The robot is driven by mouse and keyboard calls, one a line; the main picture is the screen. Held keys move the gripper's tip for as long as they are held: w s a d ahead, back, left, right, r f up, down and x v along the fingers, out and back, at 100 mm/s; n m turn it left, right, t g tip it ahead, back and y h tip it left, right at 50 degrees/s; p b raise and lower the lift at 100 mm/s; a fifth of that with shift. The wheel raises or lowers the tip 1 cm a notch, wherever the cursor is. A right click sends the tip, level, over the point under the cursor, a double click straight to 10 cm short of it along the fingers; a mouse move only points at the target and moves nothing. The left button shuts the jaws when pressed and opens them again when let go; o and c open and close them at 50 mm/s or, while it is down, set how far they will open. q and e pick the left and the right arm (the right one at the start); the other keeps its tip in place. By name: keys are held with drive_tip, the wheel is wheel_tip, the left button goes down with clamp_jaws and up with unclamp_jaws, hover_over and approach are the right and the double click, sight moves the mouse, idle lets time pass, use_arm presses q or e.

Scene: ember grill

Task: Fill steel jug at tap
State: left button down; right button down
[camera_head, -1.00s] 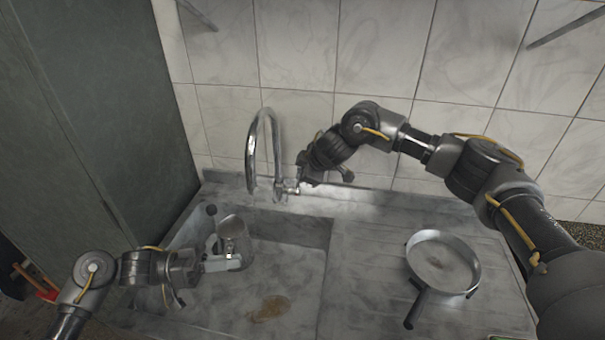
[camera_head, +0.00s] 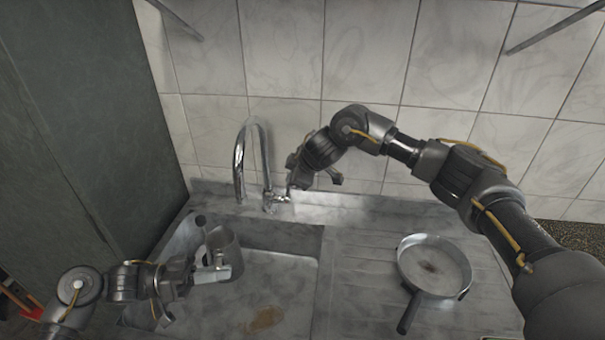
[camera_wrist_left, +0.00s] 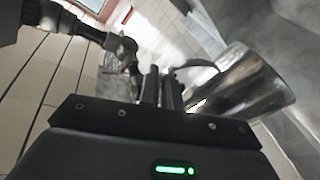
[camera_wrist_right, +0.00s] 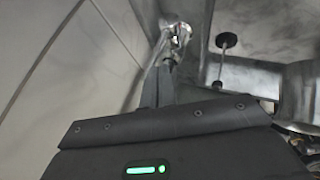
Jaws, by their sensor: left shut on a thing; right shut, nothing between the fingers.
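The steel jug (camera_head: 224,243) is over the left part of the sink, below and close to the tap's spout. My left gripper (camera_head: 207,274) is shut on the jug's handle. The left wrist view shows the shiny jug (camera_wrist_left: 243,85) to the right of the closed fingers. The chrome tap (camera_head: 240,165) arches up behind the sink. I see no water stream. My right gripper (camera_head: 291,182) is shut and empty, close to the tap's base and lever side. The right wrist view shows the tap's metal (camera_wrist_right: 176,38) just beyond its fingertips; whether they touch is unclear.
The stone sink (camera_head: 285,262) has a brown stain on its floor. A pan (camera_head: 435,265) with a dark handle stands on the ribbed drainboard to the right. A tiled wall (camera_head: 365,55) rises behind, and a dark green panel (camera_head: 85,120) stands on the left.

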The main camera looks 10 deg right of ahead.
use_arm(q)
drive_tip(key=shift+w+d+r, duration=0.1)
drive_tip(key=shift+s, duration=0.2)
use_arm(e)
drive_tip(key=s+f+v, duration=0.1)
drive_tip(key=v, duration=1)
drive_tip(key=shift+s+a, duration=0.35)
drive_tip(key=shift+s, duration=0.15)
